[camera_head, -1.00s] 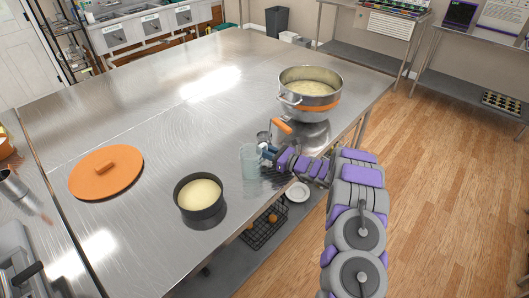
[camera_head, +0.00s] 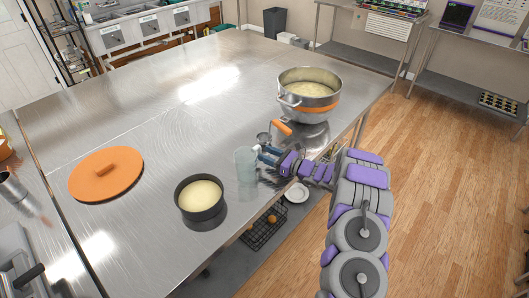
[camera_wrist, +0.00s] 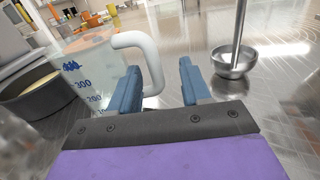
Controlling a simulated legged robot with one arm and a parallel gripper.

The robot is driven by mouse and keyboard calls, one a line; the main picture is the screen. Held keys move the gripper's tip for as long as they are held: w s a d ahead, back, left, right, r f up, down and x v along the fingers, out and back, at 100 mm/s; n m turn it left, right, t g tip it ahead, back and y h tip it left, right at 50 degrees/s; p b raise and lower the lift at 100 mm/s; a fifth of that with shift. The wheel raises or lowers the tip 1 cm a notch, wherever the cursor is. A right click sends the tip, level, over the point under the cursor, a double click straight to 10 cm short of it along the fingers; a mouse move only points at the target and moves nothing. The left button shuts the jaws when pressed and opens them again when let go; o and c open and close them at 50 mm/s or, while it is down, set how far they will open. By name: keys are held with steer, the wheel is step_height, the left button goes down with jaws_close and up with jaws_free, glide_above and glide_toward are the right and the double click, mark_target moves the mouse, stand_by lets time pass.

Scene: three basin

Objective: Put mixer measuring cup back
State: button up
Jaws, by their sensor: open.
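The clear measuring cup (camera_head: 245,166) stands on the steel table, between the dark pan and the pot. In the wrist view the cup (camera_wrist: 92,72) has blue markings and a white handle (camera_wrist: 128,40) facing me. My gripper (camera_head: 260,153) is at the cup's right side, low over the table. In the wrist view my gripper (camera_wrist: 160,82) is open, with two blue fingers apart. The handle's lower part shows just beyond the left finger, partly between the fingers. I cannot tell whether the finger touches it.
A small metal bowl on an upright rod (camera_wrist: 235,62) is right of my fingers. The steel pot (camera_head: 309,105) stands behind my gripper, with an orange handle (camera_head: 281,128) near it. The dark pan (camera_head: 200,205) and orange lid (camera_head: 106,174) are left. The table's far left is clear.

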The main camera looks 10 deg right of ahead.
steer(key=p+v, duration=0.1)
steer(key=v, duration=0.8)
steer(key=shift+d, duration=0.35)
steer(key=s+a+r+n+g+y, duration=0.1)
steer(key=s+a+r+n+g, duration=0.5)
steer(key=a, duration=0.3)
steer(key=s+a+r+n+g+y, duration=0.1)
steer(key=s+a+r+n+g, duration=0.35)
steer(key=s+a+r, duration=0.45)
steer(key=s+a+r+n+g+h, duration=0.2)
steer(key=s+a+n, duration=0.15)
steer(key=s, duration=0.35)
steer(key=s+a+r+n+g+h, duration=0.2)
steer(key=s+n+g+h, duration=0.1)
steer(key=s+n, duration=0.25)
steer(key=s+d+n+h, duration=0.3)
steer(key=s+d+h, duration=0.2)
steer(key=s, duration=0.6)
steer(key=s+d+n+t+h, duration=0.1)
steer(key=s+d+n+h, duration=0.3)
steer(key=s+d, duration=0.3)
steer(key=shift+s+r+h, duration=0.3)
steer(key=shift+s+h, duration=0.3)
steer(key=shift+s, duration=1.35)
steer(key=shift+n+t, duration=0.25)
